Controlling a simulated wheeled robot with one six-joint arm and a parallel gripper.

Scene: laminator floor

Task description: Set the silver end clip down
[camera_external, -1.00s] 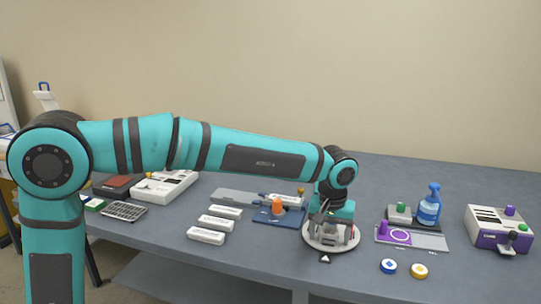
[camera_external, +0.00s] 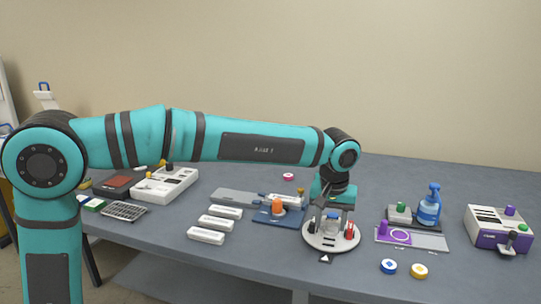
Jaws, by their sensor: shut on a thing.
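My gripper (camera_external: 332,212) points down over a round white turntable (camera_external: 318,246) near the front edge of the bench. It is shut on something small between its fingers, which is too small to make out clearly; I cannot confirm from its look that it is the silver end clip. On the turntable stand a red piece (camera_external: 350,230) and a few dark and grey pieces, partly hidden by the fingers. I cannot tell whether the held thing touches the turntable.
A blue fixture with an orange knob (camera_external: 278,206) stands left of the turntable. Several white boxes (camera_external: 206,235) lie further left.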

